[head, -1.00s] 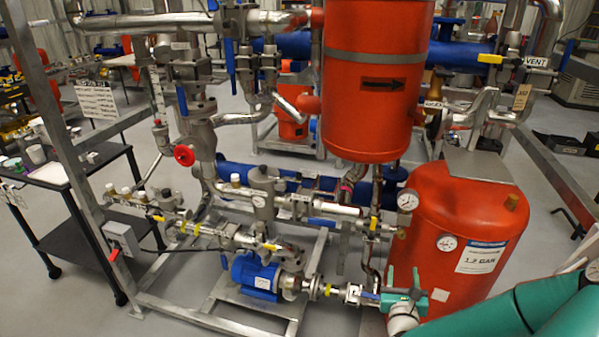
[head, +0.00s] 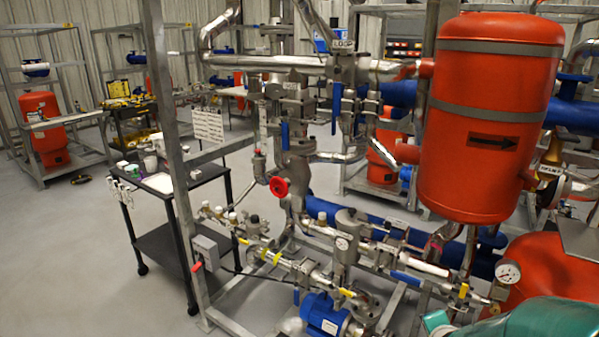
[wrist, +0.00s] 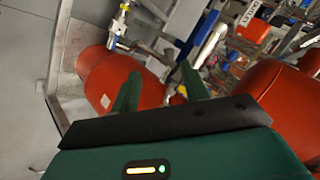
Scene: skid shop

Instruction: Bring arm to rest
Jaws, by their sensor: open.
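My green arm (head: 555,318) shows at the bottom right corner of the head view, in front of the lower red tank. A small green end part (head: 437,322) shows at the bottom edge; the fingers cannot be made out there. In the wrist view my gripper (wrist: 159,84) has its two green fingers spread apart with nothing held between them. Beyond the fingers is a red tank (wrist: 95,75). I cannot tell the exact gap between the fingers and the tank.
A pipe skid with an upper red tank (head: 490,175), a red valve wheel (head: 279,187) and a blue pump (head: 323,315) fills the middle and right. A black cart (head: 165,250) stands left of the skid frame. Open grey floor (head: 70,260) lies at the left.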

